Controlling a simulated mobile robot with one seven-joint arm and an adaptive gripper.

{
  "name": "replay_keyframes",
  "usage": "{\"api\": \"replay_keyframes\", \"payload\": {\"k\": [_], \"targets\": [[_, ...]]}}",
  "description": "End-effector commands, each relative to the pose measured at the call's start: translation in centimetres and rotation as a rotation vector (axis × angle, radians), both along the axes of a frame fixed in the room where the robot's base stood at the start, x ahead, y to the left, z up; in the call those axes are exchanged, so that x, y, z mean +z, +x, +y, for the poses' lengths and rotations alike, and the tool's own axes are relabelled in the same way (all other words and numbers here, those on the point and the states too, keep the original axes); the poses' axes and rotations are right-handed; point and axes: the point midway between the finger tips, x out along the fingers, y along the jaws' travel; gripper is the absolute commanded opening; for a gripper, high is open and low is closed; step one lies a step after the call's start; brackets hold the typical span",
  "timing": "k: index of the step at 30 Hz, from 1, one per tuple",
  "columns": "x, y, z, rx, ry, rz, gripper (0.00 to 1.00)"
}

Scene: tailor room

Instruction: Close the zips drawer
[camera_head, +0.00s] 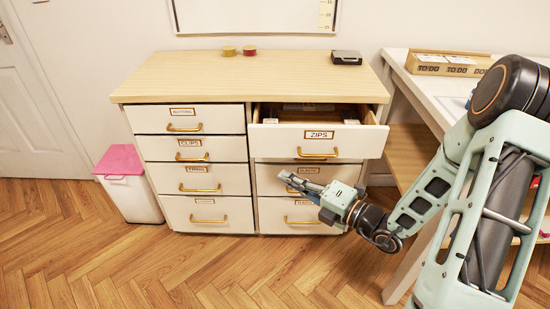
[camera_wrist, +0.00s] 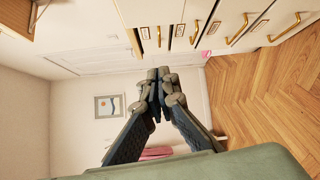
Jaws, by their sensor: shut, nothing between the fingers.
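The zips drawer (camera_head: 336,143) is the top drawer of the right column. It is pulled out, with its inside showing, and has a white front, a ZIPS label and a brass handle. My gripper (camera_head: 284,177) is shut and empty. It is below the zips drawer, in front of the second drawer (camera_head: 270,181) of that column, and points left. In the wrist view my shut gripper (camera_wrist: 159,77) shows with drawer fronts above it; which of them is the zips drawer I cannot tell for sure.
The dresser (camera_head: 230,70) has a wooden top with two small tins and a dark box. The other drawers appear shut. A bin with a pink lid (camera_head: 120,160) stands at its left. A white table (camera_head: 415,85) with a wooden box stands at the right. The floor in front is clear.

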Motion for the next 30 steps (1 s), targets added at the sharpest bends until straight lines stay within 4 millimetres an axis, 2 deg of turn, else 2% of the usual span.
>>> {"api": "replay_keyframes", "payload": {"k": [3,7,11,22,27,30], "targets": [[-0.1,0.9,-1.0,-0.087,0.119,0.080,0.00],[-0.1,1.6,-0.9,-0.118,0.162,0.107,0.00],[-0.2,2.8,0.4,-0.115,0.161,0.107,0.00],[-0.3,8.3,5.9,-0.113,0.158,0.104,0.00],[-0.2,10.9,5.8,-0.117,0.157,0.103,0.00],[-0.2,11.7,5.8,-0.117,0.157,0.105,0.00]]}}
